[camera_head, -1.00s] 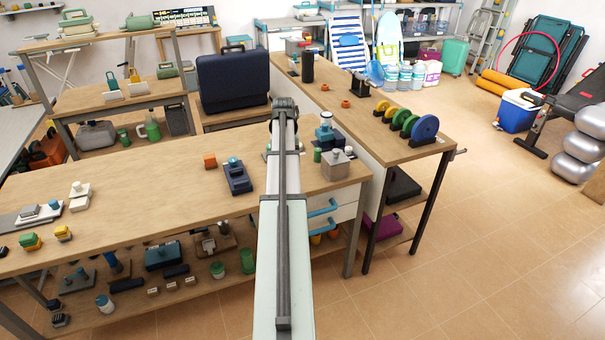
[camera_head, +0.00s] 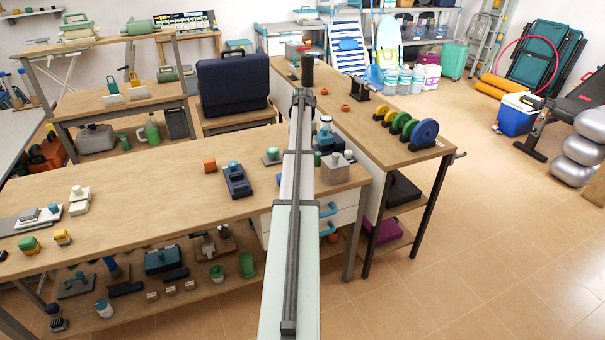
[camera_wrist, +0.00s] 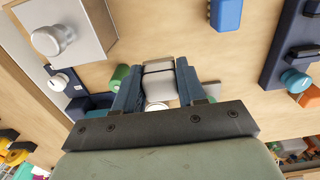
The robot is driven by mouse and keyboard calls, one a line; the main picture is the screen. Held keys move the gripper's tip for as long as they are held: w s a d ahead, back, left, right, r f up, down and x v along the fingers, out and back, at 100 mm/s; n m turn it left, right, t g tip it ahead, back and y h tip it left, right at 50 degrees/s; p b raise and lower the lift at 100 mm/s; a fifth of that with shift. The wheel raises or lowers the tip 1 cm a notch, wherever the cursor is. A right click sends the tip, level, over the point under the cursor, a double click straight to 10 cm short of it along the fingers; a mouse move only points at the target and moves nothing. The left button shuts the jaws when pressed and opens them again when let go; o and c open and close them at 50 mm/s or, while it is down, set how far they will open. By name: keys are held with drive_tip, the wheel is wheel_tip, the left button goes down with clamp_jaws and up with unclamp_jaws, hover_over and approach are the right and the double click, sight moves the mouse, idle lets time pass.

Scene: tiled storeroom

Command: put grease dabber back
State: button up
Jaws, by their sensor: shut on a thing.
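In the wrist view my gripper (camera_wrist: 157,90) has its two blue fingers closed on a pale grey, blocky piece (camera_wrist: 158,80), which I take to be the grease dabber. A round whitish end of it shows low between the fingers. The piece is over the wooden bench top (camera_wrist: 185,40); I cannot tell its height above it. In the head view my arm hides the gripper and the held piece. I cannot single out a place for the dabber.
A grey box with a knob (camera_wrist: 75,25), a green cylinder (camera_wrist: 119,76), a blue block (camera_wrist: 226,14) and a navy device with a teal knob (camera_wrist: 290,65) surround the gripper. The bench's middle (camera_head: 140,190) is clear. A side table (camera_head: 425,150) holds coloured discs (camera_head: 424,134).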

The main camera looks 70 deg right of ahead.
drive_tip(key=shift+f, duration=4.65)
drive_tip(key=shift+f, duration=0.1)
drive_tip(key=o, duration=1)
wheel_tip(320, 180, up, 12)
drive_tip(key=shift+r, duration=0.15)
